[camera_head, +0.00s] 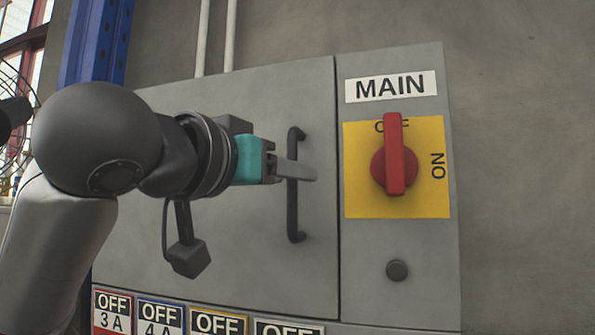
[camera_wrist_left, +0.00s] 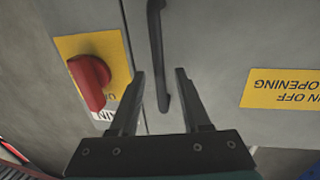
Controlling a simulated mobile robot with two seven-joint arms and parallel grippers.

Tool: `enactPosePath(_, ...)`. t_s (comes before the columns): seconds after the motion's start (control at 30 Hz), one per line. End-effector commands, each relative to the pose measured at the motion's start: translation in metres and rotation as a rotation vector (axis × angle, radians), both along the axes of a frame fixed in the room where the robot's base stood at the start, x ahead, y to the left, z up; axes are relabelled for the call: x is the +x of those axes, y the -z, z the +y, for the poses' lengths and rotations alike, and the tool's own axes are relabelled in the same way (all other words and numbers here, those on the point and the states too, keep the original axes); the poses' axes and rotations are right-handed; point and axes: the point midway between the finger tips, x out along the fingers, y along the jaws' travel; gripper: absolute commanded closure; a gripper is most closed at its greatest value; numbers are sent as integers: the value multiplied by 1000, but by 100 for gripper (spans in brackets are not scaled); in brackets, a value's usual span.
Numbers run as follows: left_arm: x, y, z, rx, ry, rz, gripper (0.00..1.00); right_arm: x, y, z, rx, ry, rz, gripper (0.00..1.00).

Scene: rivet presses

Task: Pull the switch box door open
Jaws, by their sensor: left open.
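The grey switch box door (camera_head: 250,100) looks shut, flush with the panel beside it. Its dark vertical bar handle (camera_head: 293,215) is near the door's right edge. My left gripper (camera_head: 308,172) is at the middle of the handle, with a finger reaching across it. In the left wrist view the open fingers (camera_wrist_left: 160,72) stand on either side of the handle (camera_wrist_left: 156,40), with gaps visible. I cannot tell if either finger touches it. My right gripper is not in view.
Right of the door is the red MAIN switch (camera_head: 395,165) on a yellow plate, its knob upright toward OFF. A round black knob (camera_head: 397,271) is below it. Several OFF labels (camera_head: 160,317) line the bottom. A blue post (camera_head: 95,45) and conduits (camera_head: 230,35) are behind.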

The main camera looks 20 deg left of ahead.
Motion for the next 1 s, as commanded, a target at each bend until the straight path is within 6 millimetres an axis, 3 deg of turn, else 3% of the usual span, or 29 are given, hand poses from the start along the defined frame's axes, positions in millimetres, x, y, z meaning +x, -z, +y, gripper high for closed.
enactPosePath(0.2, 18, 0, -4, 0, 0, 1, 53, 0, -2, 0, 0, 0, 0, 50)
enactPosePath(0.5, 20, 0, -5, 0, 0, 0, 53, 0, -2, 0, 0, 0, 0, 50)
enactPosePath(0.9, 19, 0, -5, 0, 0, -1, 98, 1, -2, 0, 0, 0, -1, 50)
enactPosePath(1.0, 19, 0, -5, 0, 0, -1, 100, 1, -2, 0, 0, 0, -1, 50)
